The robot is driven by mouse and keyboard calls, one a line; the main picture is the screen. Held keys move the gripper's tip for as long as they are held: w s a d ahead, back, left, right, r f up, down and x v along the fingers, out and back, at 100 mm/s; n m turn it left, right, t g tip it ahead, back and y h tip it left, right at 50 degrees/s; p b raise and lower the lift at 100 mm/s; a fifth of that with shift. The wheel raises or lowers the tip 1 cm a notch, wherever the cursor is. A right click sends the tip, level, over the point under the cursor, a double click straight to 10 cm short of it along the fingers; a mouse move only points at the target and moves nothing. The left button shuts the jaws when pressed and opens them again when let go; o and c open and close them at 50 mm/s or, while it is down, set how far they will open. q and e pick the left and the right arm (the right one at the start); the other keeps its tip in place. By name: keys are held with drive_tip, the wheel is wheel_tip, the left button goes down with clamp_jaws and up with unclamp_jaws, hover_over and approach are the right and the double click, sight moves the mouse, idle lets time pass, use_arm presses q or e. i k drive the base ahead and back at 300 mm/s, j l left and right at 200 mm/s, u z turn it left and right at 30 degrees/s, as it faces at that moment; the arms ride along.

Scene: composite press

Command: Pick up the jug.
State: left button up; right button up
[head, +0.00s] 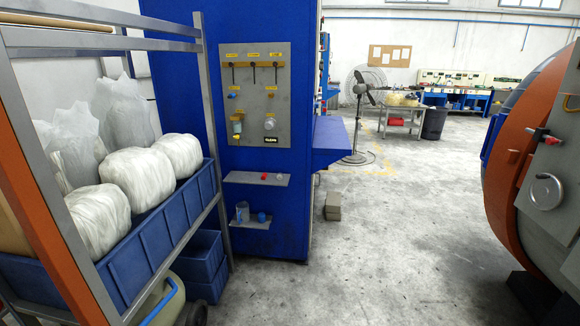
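A small bluish, see-through vessel that looks like a jug (242,212) stands upright on the lower small shelf (252,224) on the side of the blue press. A small blue object (262,217), possibly a cup or cap, sits just right of it. A pale green container (165,306), partly hidden by the rack, stands low at the bottom left; I cannot tell its exact kind. Neither of my grippers is in view.
A metal rack (208,122) with a blue crate (150,240) of white wrapped bundles fills the left. Blue bins (205,257) stand on the floor below. The blue press (280,140) has an upper shelf (256,179). An orange round machine (515,165) stands right.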

sight(242, 214)
drive_tip(key=i+l+u, duration=0.1)
drive_tip(key=i+u, duration=0.35)
drive_tip(key=i+l+u, duration=1.35)
drive_tip(key=i+l, duration=0.05)
drive_tip(key=l, duration=0.1)
